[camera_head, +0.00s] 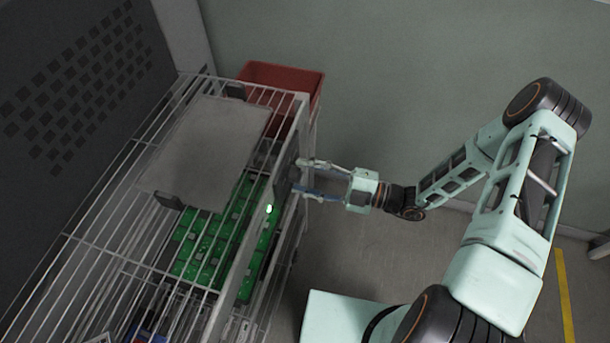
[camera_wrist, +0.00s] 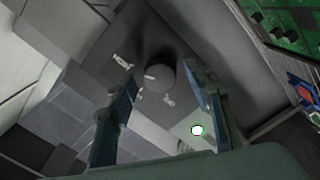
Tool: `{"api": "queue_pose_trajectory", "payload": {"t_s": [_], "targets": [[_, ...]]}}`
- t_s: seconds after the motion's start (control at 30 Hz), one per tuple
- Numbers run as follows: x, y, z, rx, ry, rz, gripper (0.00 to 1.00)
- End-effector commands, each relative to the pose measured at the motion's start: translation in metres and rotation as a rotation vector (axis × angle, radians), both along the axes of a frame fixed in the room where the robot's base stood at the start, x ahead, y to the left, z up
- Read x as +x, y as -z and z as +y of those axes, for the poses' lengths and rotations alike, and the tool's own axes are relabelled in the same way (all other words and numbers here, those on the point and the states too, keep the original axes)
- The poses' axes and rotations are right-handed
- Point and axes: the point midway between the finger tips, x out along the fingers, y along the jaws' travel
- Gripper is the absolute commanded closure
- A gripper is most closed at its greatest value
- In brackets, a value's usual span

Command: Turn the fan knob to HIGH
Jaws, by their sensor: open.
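The fan knob (camera_wrist: 158,75) is a round dark grey knob with a small pale mark, on a grey panel (camera_wrist: 95,50) in the wrist view. My gripper (camera_wrist: 161,82) is open, with one finger to the left and one to the right of the knob in the picture. I cannot tell whether either finger touches it. In the head view my gripper (camera_head: 299,175) reaches left to the panel on the side of the wire rack. The knob's face is not clearly visible there.
A lit green-white lamp (camera_wrist: 197,130) sits on the panel near my right finger. The wire rack (camera_head: 118,207) holds a grey flat box (camera_head: 208,150) and green circuit boards (camera_head: 208,250). A red bin (camera_head: 290,78) stands behind. The floor (camera_head: 350,250) right of the rack is clear.

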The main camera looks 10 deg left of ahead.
Motion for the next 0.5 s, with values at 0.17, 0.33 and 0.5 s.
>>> {"api": "queue_pose_trajectory", "payload": {"t_s": [0.17,0.33,0.5], "targets": [[-0.001,0.0,-0.024,-0.002,0.003,-0.001,0.54],[-0.003,0.001,-0.061,-0.003,0.005,-0.002,0.54],[-0.006,0.0,-0.094,-0.003,0.003,-0.001,0.54]]}}
